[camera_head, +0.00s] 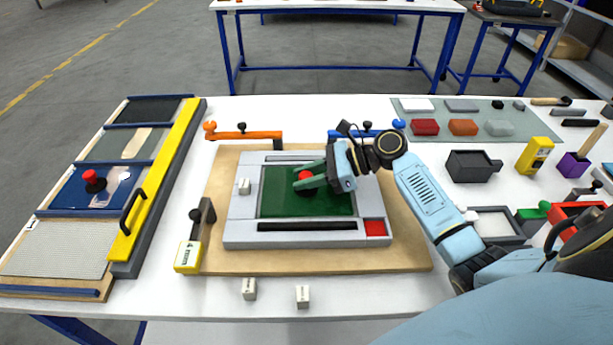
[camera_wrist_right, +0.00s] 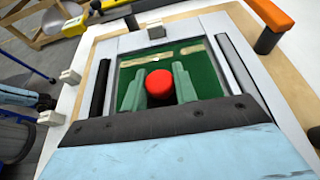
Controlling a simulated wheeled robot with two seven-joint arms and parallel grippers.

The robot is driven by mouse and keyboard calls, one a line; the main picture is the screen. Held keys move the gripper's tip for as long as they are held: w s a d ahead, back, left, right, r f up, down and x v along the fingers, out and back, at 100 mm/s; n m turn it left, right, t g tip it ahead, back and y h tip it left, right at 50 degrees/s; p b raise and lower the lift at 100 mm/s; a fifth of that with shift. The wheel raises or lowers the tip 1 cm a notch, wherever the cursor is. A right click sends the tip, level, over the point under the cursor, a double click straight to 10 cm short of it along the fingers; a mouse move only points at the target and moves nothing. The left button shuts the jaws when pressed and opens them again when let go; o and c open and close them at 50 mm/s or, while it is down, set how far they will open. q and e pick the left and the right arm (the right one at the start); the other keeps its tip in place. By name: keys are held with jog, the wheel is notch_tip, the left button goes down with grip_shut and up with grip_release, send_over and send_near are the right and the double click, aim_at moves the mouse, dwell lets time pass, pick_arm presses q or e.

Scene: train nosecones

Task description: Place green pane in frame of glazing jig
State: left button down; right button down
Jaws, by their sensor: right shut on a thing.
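The grey glazing jig (camera_head: 242,215) lies on a wooden board in the middle of the table. The green pane (camera_head: 280,205) lies within the jig's rectangular opening; I cannot tell whether it sits fully flush. A red knob (camera_head: 306,177) stands on the pane. My right gripper (camera_head: 300,180) comes in from the right, its green fingers shut on the knob. In the right wrist view, the fingers (camera_wrist_right: 158,90) flank the red knob (camera_wrist_right: 159,80), with the green pane (camera_wrist_right: 205,78) around it. My left gripper is not in view.
An orange clamp (camera_head: 245,135) and a blue clamp (camera_head: 367,133) stand behind the jig. A yellow-ended clamp (camera_head: 190,256) stands at its left. A yellow-railed panel rack (camera_head: 150,195) fills the table's left. Small blocks (camera_head: 303,296) lie in front; trays and parts crowd the right.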

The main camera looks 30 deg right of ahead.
jog(key=c, duration=1.1)
grip_release()
jog(key=shift+f, duration=0.1)
jog(key=p+v, duration=0.1)
jog(key=v, duration=1.1)
